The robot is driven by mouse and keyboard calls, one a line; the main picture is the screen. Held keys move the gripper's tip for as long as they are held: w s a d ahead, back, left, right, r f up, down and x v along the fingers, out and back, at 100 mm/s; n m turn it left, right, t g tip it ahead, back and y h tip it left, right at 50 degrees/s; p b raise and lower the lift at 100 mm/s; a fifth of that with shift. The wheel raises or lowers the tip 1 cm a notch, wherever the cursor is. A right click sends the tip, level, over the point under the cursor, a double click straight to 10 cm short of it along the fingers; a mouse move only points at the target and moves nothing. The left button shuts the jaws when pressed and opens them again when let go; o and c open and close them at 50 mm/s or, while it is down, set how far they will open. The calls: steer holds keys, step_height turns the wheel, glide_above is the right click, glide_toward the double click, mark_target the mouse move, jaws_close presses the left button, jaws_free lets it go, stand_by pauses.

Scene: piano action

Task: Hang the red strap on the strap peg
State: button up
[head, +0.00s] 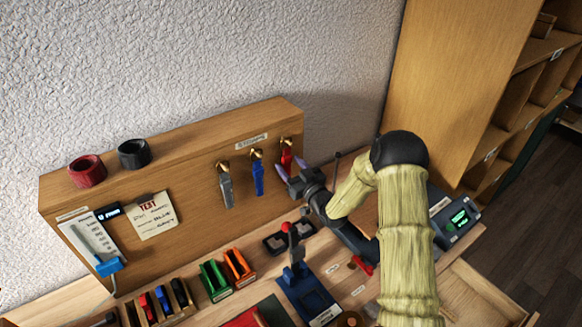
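The red strap (287,157) hangs from the rightmost brass peg (287,142) on the upright wooden board (190,205). Its lower end is hidden near my gripper. My gripper (290,168) is just below and in front of that peg, its two purple-tipped fingers spread apart, one on each side of the strap's lower part. It looks open; whether a finger touches the strap cannot be told. A grey strap (226,188) and a blue strap (258,178) hang from the two pegs to the left.
Black and red rings (87,171) sit on the board's top. A blue press with a red-knobbed lever (288,240) stands on the bench below. Green (213,280) and orange (238,266) holders are left of it. A device with a green-lit screen (459,217) is at right.

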steer(key=shift+w, duration=0.1)
steer(key=shift+s+f, duration=0.15)
steer(key=shift+s, duration=0.1)
steer(key=b+v, duration=0.6)
steer(key=v, duration=1.1)
steer(key=shift+d, duration=0.15)
